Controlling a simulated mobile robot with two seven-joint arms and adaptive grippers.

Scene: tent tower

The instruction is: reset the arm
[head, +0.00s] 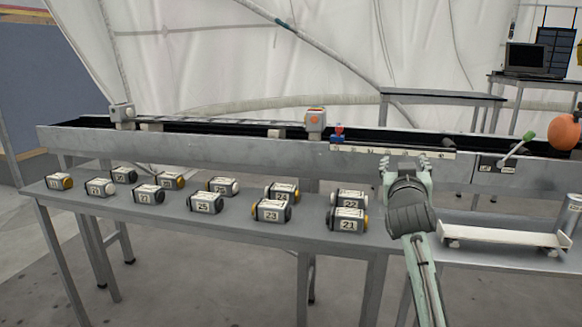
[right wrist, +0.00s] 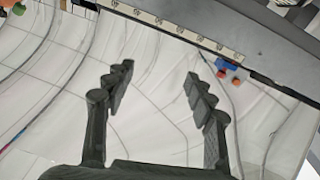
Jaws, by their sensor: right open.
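My right gripper (head: 405,165) is raised above the right part of the grey table, its fingers pointing up and away toward the conveyor. In the right wrist view the right gripper (right wrist: 160,85) has its two dark fingers wide apart with nothing between them. The tent's white fabric shows behind the fingers there. My right arm comes up from the bottom of the head view. My left gripper is in neither view.
A white tray (head: 500,237) is at right. A laptop (head: 527,57) stands on a back desk. An orange round object (head: 563,133) is at the far right.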

